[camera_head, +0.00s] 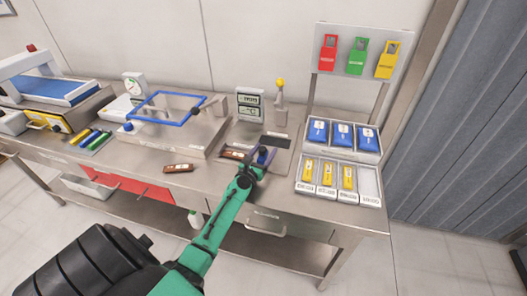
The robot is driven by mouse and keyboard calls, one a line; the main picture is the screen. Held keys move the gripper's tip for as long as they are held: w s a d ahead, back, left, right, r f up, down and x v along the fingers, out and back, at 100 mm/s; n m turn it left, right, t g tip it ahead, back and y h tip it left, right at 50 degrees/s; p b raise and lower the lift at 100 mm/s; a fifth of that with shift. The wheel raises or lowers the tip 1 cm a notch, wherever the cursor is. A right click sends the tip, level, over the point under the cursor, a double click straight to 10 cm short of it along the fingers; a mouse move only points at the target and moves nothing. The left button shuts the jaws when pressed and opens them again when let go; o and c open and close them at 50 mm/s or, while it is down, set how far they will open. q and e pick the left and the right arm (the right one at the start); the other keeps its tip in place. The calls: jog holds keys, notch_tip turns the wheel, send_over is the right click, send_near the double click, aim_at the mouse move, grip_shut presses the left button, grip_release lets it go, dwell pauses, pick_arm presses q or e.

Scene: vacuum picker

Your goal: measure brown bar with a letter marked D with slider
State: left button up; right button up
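A brown bar (178,168) lies flat on the steel table near its front edge, left of my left gripper. A second brown bar (234,154) lies on or beside a flat grey device, just left of the gripper. The lettering on both is too small to read. My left gripper (264,156), on the green arm, reaches down over the device at a dark blue-purple part that may be its slider. The arm hides much of this part, and the fingers are not clear. My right gripper does not show.
A blue-framed lid (166,107) stands over a steel box to the left. Trays of blue packets (341,136) and yellow packets (327,173) are at right. Bare tabletop lies front left.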

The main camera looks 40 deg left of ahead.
pick_arm(q)
jog(key=shift+s+a, duration=0.1)
jog(key=shift+s, duration=0.1)
jog(key=s+d, duration=0.1)
jog(key=s, duration=0.3)
jog(key=s+b, duration=0.1)
jog(key=s, duration=0.4)
jog(key=s+d+b, duration=0.1)
jog(key=s, duration=0.3)
jog(key=shift+s+d, duration=0.35)
jog(key=shift+s, duration=0.15)
